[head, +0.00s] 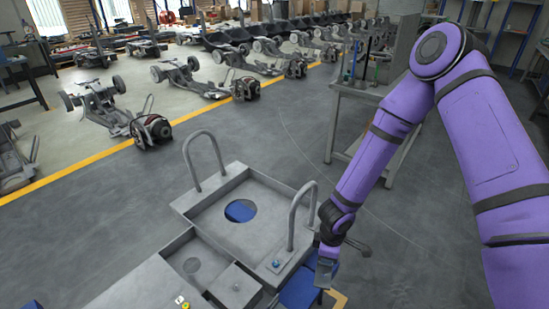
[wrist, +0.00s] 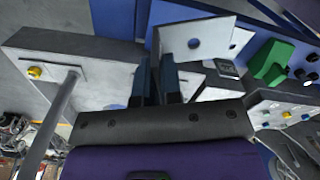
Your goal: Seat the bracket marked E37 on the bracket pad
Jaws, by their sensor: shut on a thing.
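My gripper (wrist: 155,70) is shut on a light grey angled bracket (wrist: 218,38) with one round hole. One flange of the bracket is between the two dark fingers, and the other spreads to the right. No E37 mark is readable on it. In the head view my gripper (head: 325,272) hangs low at the right side of the grey frame (head: 205,205), by a blue surface (head: 300,290); the bracket cannot be made out there. I cannot tell for certain which surface is the bracket pad.
Two upright loop handles (head: 303,215) rise from the frame, one close to my arm. In the wrist view a green block (wrist: 270,62) and a plate with several small knobs (wrist: 285,114) lie right of the bracket. A workbench (head: 360,95) stands behind my arm. Open floor lies left.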

